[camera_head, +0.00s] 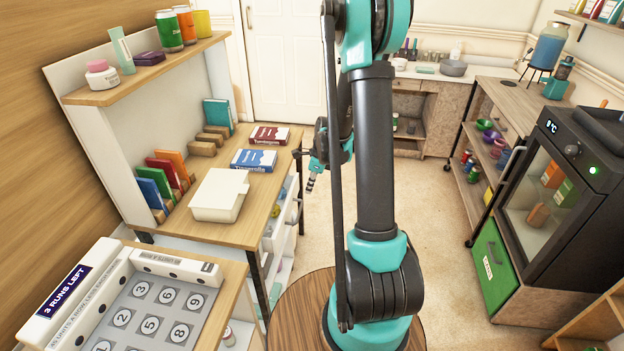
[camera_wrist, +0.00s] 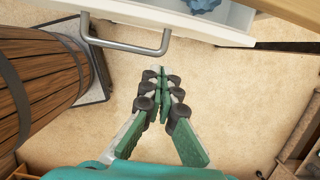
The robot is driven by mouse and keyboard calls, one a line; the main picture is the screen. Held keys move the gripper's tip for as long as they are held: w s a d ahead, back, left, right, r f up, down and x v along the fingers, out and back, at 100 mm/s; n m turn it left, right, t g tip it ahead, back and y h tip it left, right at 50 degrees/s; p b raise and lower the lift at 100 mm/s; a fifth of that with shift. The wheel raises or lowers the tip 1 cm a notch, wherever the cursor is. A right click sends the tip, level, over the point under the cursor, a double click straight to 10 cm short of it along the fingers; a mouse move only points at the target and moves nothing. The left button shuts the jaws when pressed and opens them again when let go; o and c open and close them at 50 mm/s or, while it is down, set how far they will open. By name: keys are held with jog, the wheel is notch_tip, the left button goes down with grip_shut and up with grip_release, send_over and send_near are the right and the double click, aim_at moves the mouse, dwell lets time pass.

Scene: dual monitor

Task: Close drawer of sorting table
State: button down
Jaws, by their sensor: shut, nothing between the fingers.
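The sorting table (camera_head: 222,232) stands at the left, with boxes and upright books on its wooden top. Its white drawers (camera_head: 287,215) show along its right side, with coloured things inside. In the wrist view a white drawer (camera_wrist: 240,17) stands pulled out from under the wooden edge, with a blue thing inside. Its grey bar handle (camera_wrist: 130,47) juts toward my gripper. My gripper (camera_head: 311,187) is just right of the table. In the wrist view my gripper (camera_wrist: 160,72) is shut and empty, its fingertips below the handle's right end and apart from it in the picture.
A table with a numbered tray (camera_head: 215,285) stands at the front left. A shelf (camera_head: 150,72) with cans rises behind the sorting table. An oven-like unit (camera_head: 570,190) and a workbench (camera_head: 515,100) stand at the right. The carpet (camera_head: 440,250) between is clear.

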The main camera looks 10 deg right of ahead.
aim_at(298, 200)
jog(key=a, duration=0.1)
jog(key=w+a+f, duration=0.1)
jog(key=shift+a+f, duration=0.25)
jog(key=shift+a, duration=0.05)
jog(key=shift+w+a, duration=0.3)
jog(key=shift+a, duration=0.4)
